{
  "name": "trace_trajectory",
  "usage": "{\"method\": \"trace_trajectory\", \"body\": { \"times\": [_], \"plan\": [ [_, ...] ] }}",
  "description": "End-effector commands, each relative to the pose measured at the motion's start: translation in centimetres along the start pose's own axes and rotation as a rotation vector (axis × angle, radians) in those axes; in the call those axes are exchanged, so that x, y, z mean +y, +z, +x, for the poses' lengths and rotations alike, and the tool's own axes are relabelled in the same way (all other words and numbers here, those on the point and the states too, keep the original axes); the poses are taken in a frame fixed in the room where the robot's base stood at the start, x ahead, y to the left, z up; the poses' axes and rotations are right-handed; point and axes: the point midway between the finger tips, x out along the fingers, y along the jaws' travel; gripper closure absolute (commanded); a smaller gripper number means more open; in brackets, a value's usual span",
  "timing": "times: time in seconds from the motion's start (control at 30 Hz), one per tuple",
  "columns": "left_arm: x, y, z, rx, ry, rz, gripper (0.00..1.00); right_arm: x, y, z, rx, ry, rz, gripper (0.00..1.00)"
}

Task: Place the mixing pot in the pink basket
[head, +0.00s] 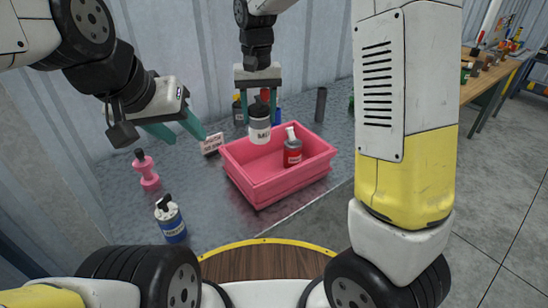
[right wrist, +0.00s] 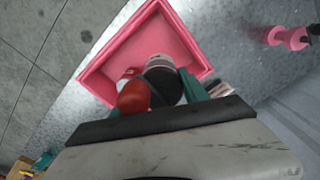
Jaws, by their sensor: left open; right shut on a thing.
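The mixing pot (head: 259,132), a white jar with a dark lid and partly readable lettering, hangs upright between the fingers of my right gripper (head: 258,108). In the head view it overlaps the back left part of the pink basket (head: 262,187). In the right wrist view the pot (right wrist: 163,72) shows between the fingers of my right gripper (right wrist: 184,92), against the inside of the basket (right wrist: 112,60). Whether its base touches the floor of the basket is unclear. My left gripper (head: 170,135) is open and empty, above the table left of the basket.
A red bottle with a white top (head: 292,153) stands in the basket, right of the pot. A pink bottle (head: 147,172) and a white-and-blue bottle (head: 171,222) stand left on the grey table.

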Motion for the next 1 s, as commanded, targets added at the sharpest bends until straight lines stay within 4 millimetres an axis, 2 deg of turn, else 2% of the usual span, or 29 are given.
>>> {"method": "trace_trajectory", "body": {
  "times": [0.53, 0.8, 1.0],
  "plan": [
    [0.0, 0.0, 0.0, -0.001, 0.0, 0.0, 0.55, 0.0, 0.1, 5.7, -0.003, 0.001, 0.0, 0.94],
    [0.0, 0.0, 0.0, -0.001, 0.0, 0.0, 0.55, 0.0, 0.1, 10.5, -0.004, 0.002, 0.0, 0.94],
    [0.0, 0.0, 0.0, -0.001, 0.0, 0.0, 0.55, 0.0, 0.1, 12.1, -0.001, 0.001, 0.0, 0.94]
  ]
}}
